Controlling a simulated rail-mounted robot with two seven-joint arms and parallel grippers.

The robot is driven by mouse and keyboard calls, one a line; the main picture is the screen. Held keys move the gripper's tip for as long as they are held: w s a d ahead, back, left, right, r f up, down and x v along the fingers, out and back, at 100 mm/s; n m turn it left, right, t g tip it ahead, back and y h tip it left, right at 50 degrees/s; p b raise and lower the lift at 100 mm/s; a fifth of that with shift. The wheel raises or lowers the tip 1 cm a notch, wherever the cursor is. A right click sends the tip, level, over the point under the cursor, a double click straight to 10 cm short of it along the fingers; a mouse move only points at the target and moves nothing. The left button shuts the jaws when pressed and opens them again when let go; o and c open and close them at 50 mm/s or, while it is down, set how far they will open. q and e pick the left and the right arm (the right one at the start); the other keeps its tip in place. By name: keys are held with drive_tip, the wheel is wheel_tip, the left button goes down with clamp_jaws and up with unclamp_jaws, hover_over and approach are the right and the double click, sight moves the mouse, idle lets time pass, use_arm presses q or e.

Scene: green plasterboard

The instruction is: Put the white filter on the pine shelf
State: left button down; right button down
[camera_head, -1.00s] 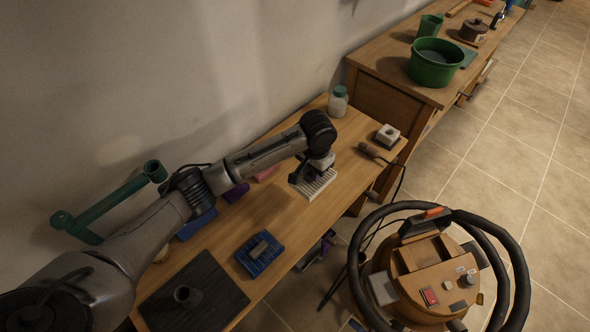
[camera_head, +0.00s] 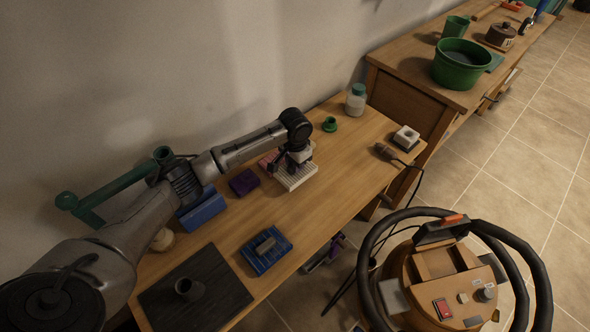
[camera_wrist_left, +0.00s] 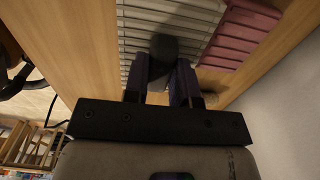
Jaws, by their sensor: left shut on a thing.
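The white filter (camera_head: 292,174) is a pale ribbed block at the middle of the workbench. My left gripper (camera_head: 299,157) is over it, shut on its dark round knob. In the left wrist view the ribbed white filter (camera_wrist_left: 186,20) fills the top middle, with the dark knob (camera_wrist_left: 170,48) between the fingers (camera_wrist_left: 166,82). I cannot tell whether the filter touches the bench or hangs just above it. A pink ribbed filter (camera_wrist_left: 236,38) lies right beside it, partly hidden in the head view. I cannot make out a pine shelf for certain. My right gripper is not in view.
An orange vacuum (camera_head: 440,281) stands in front. A wooden rack (camera_wrist_left: 28,145) shows below.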

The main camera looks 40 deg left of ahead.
use_arm(q)
wheel_tip(320, 180, down, 3)
drive_tip(key=shift+f+b, duration=0.1)
drive_tip(key=shift+b, duration=0.4)
drive_tip(key=c, duration=0.9)
unclamp_jaws()
drive_tip(key=shift+f, duration=0.1)
drive_tip(key=shift+c, duration=0.2)
drive_tip(key=shift+r, duration=0.3)
wheel_tip(320, 180, up, 12)
drive_tip(key=p, duration=0.3)
drive_tip(key=shift+f+p, duration=0.1)
drive_tip(key=shift+p, duration=0.25)
